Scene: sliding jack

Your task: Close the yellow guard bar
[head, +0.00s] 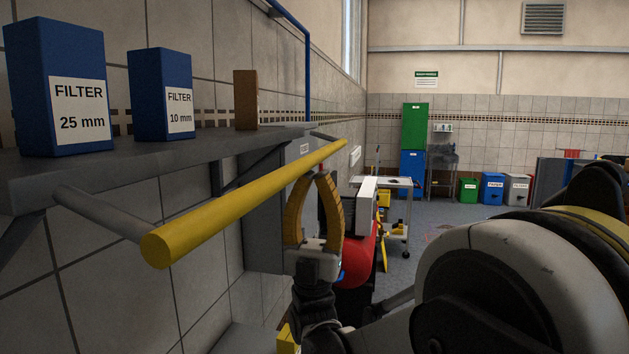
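The yellow guard bar (245,199) is a long round rod. It runs from its near end at lower left away toward the upper right, along the front of a grey shelf and apart from the shelf's edge. A grey arm (103,213) meets it near its near end. My gripper (318,178) points up, with two yellow-orange curved fingers whose tips come close together right at the lower edge of the bar's far part. I cannot tell whether the tips touch the bar or are partly hidden by it. Nothing shows between the fingers lower down.
The grey wall shelf (150,158) holds two blue filter boxes (58,90) (160,92) and a brown block (246,99). A grey cabinet (265,225) and a red cylinder (360,258) stand behind my gripper. A white cart (395,183) is farther back. Floor beyond is open.

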